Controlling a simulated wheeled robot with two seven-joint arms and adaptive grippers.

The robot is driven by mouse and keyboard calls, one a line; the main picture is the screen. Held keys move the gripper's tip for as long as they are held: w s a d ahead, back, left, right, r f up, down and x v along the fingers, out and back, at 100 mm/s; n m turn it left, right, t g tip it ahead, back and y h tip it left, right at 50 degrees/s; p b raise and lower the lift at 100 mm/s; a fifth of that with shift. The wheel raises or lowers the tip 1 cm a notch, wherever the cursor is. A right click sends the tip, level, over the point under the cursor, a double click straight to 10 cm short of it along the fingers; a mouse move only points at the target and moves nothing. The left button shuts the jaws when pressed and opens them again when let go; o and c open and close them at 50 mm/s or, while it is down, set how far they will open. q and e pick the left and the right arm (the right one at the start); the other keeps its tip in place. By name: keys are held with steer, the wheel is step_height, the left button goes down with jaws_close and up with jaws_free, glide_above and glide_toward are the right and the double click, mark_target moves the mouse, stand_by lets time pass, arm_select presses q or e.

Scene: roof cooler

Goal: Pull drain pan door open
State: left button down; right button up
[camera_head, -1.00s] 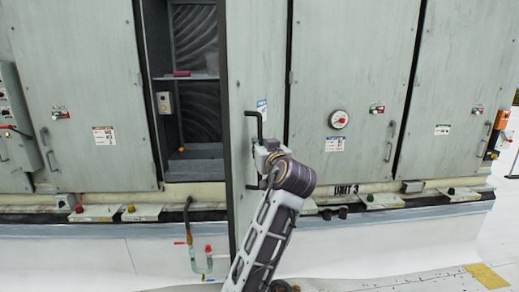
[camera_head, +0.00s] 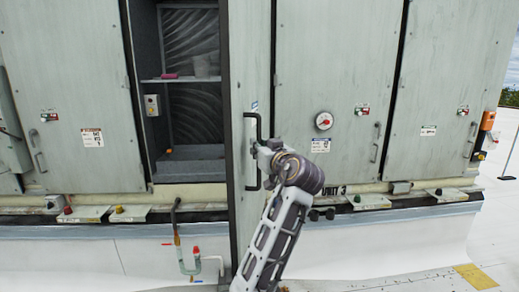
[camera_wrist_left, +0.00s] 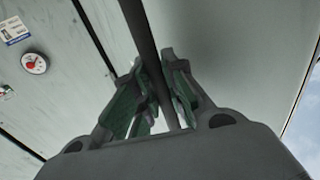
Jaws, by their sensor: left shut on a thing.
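The drain pan door (camera_head: 250,65) is a pale grey-green panel that stands open, its dark edge toward me, beside an open bay (camera_head: 192,110). A black vertical bar handle (camera_head: 257,127) is mounted on it. My left gripper (camera_head: 260,153) is at the handle's middle. In the left wrist view the left gripper (camera_wrist_left: 160,95) is shut around the dark handle bar (camera_wrist_left: 143,35), with a finger on each side. The fingertips are partly hidden in the head view. My right gripper is not in view.
Closed cabinet doors with a round gauge (camera_head: 323,121) stand to the right. A drain pipe (camera_head: 183,245) hangs low in front, left of the door. Small trays with knobs (camera_head: 130,213) line the ledge.

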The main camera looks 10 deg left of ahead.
arm_select(q)
steer(key=shift+r, duration=0.1)
steer(key=c, duration=1.5)
jaws_free()
steer(key=shift+o, duration=0.2)
